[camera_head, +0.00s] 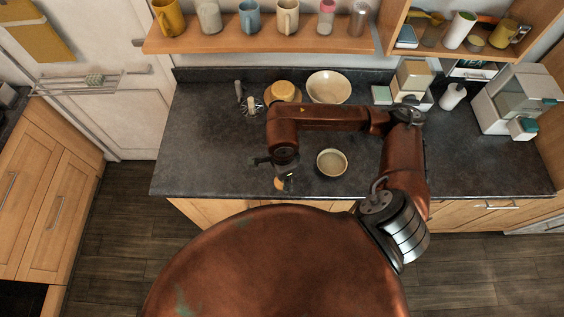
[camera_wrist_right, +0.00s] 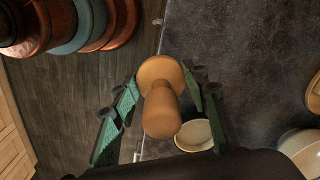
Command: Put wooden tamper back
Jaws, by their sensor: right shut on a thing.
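The wooden tamper (camera_wrist_right: 160,100) is between the fingers of my right gripper (camera_wrist_right: 163,82) in the right wrist view. Its rounded end faces the camera and its wider flat disc is at the far end. In the head view, the tamper (camera_head: 280,184) shows only in small part below my right gripper (camera_head: 284,175), near the counter's front edge. The gripper is shut on it. It hangs over the front of the dark counter (camera_head: 215,150), left of a small bowl; its exact height is hard to tell. My left gripper is in neither view.
The small bowl (camera_head: 331,162) stands right of the gripper. Behind my forearm are a larger pale bowl (camera_head: 328,87), a tan bowl (camera_head: 283,91) and small utensils (camera_head: 251,105). White boxes and an appliance (camera_head: 515,98) stand right. A mug shelf (camera_head: 260,39) hangs above. The counter's left is clear.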

